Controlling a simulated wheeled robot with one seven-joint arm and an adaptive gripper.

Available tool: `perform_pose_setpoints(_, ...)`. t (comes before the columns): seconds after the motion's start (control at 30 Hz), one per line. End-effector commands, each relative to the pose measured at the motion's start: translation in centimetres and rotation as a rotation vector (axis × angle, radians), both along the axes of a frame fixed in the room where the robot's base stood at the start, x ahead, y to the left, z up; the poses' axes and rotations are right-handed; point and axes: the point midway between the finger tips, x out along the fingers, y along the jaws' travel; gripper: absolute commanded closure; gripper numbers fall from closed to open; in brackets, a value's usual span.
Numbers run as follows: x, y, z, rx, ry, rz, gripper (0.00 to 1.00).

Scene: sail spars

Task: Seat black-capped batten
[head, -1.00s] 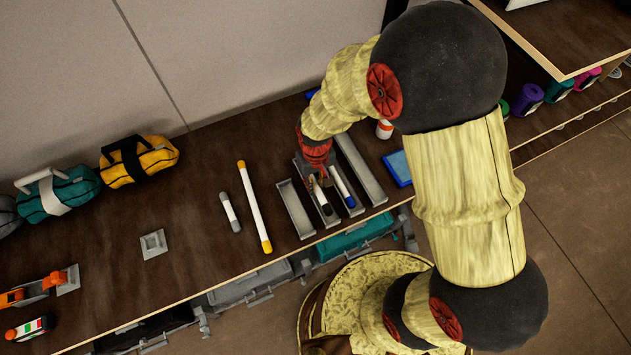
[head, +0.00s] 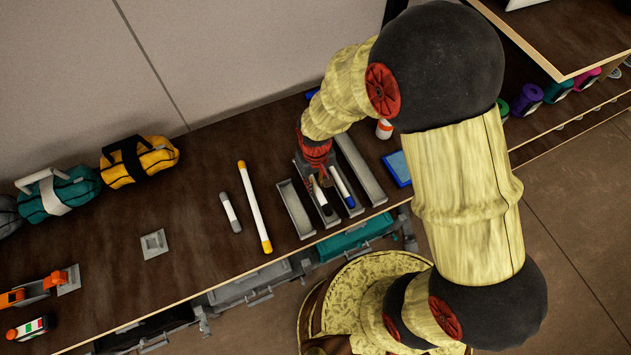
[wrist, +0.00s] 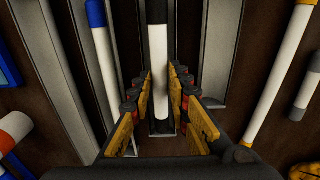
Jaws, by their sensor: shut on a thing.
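The black-capped batten (wrist: 159,65) is white with a black end. It lies between the fingers of my gripper (wrist: 161,84), which is shut on it. In the head view the black cap (head: 326,208) points to the table's front edge, and my gripper (head: 316,172) hides the rear part. The batten lines up lengthwise with a grey channel tray (wrist: 158,128) beneath it. I cannot tell whether it rests on the tray floor or hangs just above it.
A blue-capped batten (head: 341,184) lies in the neighbouring tray. Empty grey trays stand to the left (head: 295,209) and right (head: 361,170). A yellow-capped batten (head: 254,205) and a shorter grey-capped one (head: 230,212) lie on the table farther left.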

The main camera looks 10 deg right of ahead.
Motion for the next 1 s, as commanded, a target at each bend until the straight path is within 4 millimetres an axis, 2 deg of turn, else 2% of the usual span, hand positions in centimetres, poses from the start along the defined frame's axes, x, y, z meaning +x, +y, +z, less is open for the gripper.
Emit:
perform_pose_setpoints(0.7,0.0,0.0,-2.1,0.000,0.001,0.000,1.00)
perform_pose_setpoints(1.0,0.0,0.0,-1.8,0.000,0.000,0.000,1.00)
